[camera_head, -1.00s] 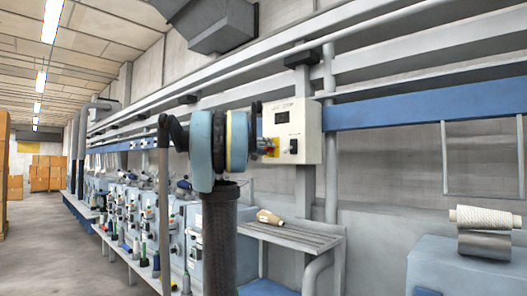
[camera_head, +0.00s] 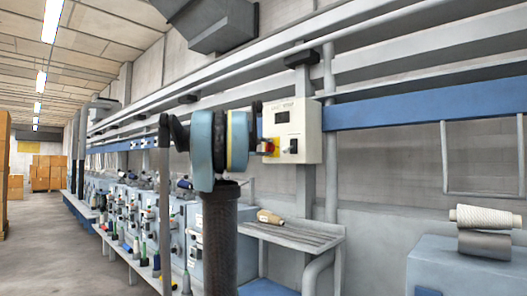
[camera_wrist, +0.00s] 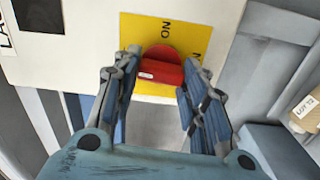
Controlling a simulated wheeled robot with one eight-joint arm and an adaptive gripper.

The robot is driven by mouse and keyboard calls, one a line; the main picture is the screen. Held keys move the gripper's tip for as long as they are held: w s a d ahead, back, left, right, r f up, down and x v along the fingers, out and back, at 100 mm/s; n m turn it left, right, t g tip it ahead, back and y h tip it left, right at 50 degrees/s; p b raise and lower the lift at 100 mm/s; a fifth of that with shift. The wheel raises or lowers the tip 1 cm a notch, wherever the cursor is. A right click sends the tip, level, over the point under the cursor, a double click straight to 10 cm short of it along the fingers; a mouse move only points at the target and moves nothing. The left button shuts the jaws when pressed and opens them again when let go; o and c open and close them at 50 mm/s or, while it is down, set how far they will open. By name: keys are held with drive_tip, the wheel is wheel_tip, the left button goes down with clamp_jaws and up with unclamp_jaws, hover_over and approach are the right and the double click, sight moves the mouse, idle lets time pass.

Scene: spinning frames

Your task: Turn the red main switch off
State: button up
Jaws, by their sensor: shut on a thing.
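The red main switch (camera_wrist: 160,70) is a round red knob with a raised grip bar on a yellow plate (camera_wrist: 131,32) marked ON. My gripper (camera_wrist: 163,65) has one finger on each side of the knob and is closed on its bar, which lies nearly crosswise in the wrist view. The exact turn of the knob cannot be read there.
A black switch (camera_head: 292,146) sits beside the yellow plate on the same box. A blue rail (camera_head: 420,105) runs right of the box. A spinning frame with several bobbins lines the left.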

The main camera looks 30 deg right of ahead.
drive_tip(key=shift+w+a+f+n, duration=0.1)
drive_tip(key=shift+w+n, duration=0.05)
drive_tip(key=shift+n, duration=0.45)
drive_tip(key=o, duration=1.1)
drive_tip(key=shift+c, duration=0.2)
drive_tip(key=v, duration=1.2)
